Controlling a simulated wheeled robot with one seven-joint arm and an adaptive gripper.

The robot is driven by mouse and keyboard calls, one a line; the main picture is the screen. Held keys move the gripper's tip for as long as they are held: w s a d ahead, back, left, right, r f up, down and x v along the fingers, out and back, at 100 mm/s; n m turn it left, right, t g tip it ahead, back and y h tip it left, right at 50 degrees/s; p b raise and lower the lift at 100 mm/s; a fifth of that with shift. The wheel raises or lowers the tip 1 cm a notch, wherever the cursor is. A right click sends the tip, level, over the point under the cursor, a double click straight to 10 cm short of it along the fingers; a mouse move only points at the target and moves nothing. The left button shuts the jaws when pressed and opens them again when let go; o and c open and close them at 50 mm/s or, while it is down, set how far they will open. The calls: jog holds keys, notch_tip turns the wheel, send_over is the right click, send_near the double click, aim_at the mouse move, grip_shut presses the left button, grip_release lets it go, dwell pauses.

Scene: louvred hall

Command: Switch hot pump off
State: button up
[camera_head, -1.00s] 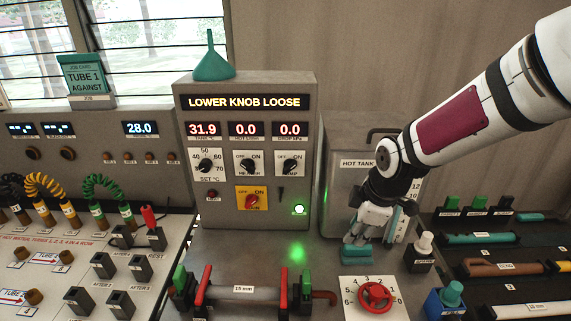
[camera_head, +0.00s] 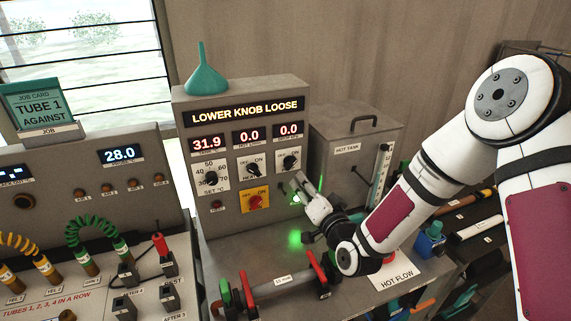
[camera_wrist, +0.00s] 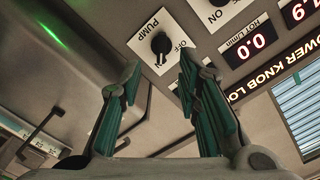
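The pump knob (camera_head: 291,160) is a black knob on a white plate on the right of the grey control panel. In the wrist view the knob (camera_wrist: 160,44) sits on a plate marked PUMP and OFF, and I cannot tell for sure which mark it points to. My gripper (camera_head: 299,188) is in front of the panel, just below the knob. In the wrist view my gripper (camera_wrist: 158,66) is open and empty, its teal-padded fingers apart, with the knob beyond and between the tips, apparently not touched.
The heater knob (camera_head: 253,170) is left of the pump knob, with the red knob on a yellow plate (camera_head: 256,200) below. A grey hot tank (camera_head: 345,150) stands close to the right. A green funnel (camera_head: 206,75) tops the panel. A red-handled tube rig (camera_head: 280,280) lies in front.

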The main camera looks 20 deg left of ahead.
aim_at(292, 165)
jog(key=shift+m, duration=0.3)
jog(key=shift+r+b+x, duration=0.2)
jog(key=shift+b+x, duration=2.35)
jog(key=shift+x, duration=2.3)
jog(key=shift+w+d, duration=0.1)
grip_shut()
